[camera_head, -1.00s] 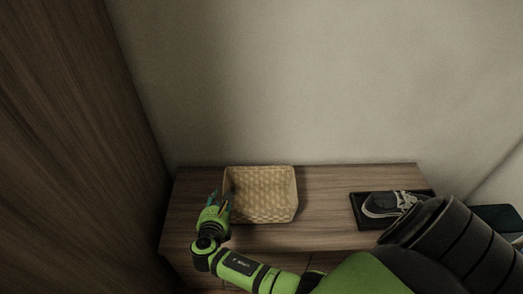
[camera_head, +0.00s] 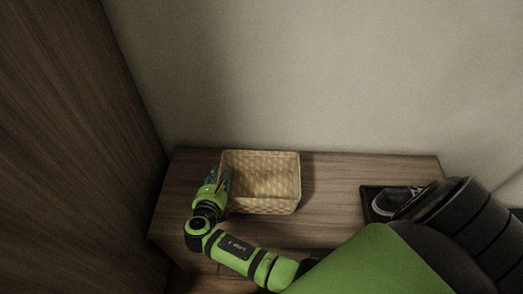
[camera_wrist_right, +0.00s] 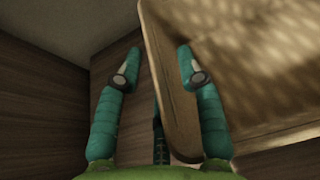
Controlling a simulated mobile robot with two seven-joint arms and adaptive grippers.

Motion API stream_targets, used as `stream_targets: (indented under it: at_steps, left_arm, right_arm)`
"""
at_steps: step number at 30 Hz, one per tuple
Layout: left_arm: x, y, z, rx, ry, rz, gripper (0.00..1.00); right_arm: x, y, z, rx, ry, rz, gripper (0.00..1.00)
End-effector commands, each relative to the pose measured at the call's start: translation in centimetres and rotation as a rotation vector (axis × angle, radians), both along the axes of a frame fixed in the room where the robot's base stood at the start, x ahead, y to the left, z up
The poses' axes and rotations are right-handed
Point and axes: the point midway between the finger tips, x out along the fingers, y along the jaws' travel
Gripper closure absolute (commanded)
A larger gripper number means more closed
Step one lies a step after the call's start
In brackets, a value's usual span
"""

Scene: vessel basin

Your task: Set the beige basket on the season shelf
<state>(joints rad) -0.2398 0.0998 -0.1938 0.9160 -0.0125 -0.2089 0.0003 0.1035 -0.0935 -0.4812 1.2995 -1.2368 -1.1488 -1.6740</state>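The beige woven basket (camera_head: 262,182) sits upright and empty on a wooden bench top (camera_head: 330,190), left of its middle. My right gripper (camera_head: 220,180) is at the basket's left wall. In the right wrist view the gripper (camera_wrist_right: 160,62) has its fingers apart, on either side of the basket's rim (camera_wrist_right: 160,75); one finger is over the inside. I cannot tell whether they touch the wall. My left gripper is not in view. I cannot tell whether any surface here is the season shelf.
A dark tray (camera_head: 370,209) with a dark shoe (camera_head: 392,200) lies on the right of the bench, partly hidden by my arm. A tall wooden panel (camera_head: 80,130) stands at the left and a plain wall (camera_head: 300,80) behind. Bench top between basket and tray is clear.

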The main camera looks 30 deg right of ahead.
Motion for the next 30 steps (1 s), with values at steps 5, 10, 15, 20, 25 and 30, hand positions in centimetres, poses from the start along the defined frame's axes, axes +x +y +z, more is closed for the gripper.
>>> stream_targets:
  at_steps: [5,10,15,20,25,30]
  left_arm:
    - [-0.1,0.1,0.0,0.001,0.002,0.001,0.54]
    - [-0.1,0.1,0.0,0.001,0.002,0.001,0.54]
    - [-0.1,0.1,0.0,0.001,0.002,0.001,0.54]
    - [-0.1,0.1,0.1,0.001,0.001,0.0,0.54]
    - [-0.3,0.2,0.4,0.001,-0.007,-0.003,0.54]
    - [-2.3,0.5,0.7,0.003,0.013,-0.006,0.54]
  right_arm:
    - [0.0,0.0,0.0,0.0,0.0,0.0,0.78]
    - [0.0,0.0,0.0,0.0,0.0,0.0,1.0]
    - [0.0,0.0,0.0,-0.001,-0.001,0.0,1.0]
    - [0.0,0.0,0.2,-0.001,-0.001,0.0,1.0]
    - [0.0,0.0,1.6,0.0,-0.003,-0.001,1.0]
    - [0.0,0.0,5.0,0.002,-0.004,-0.002,1.0]
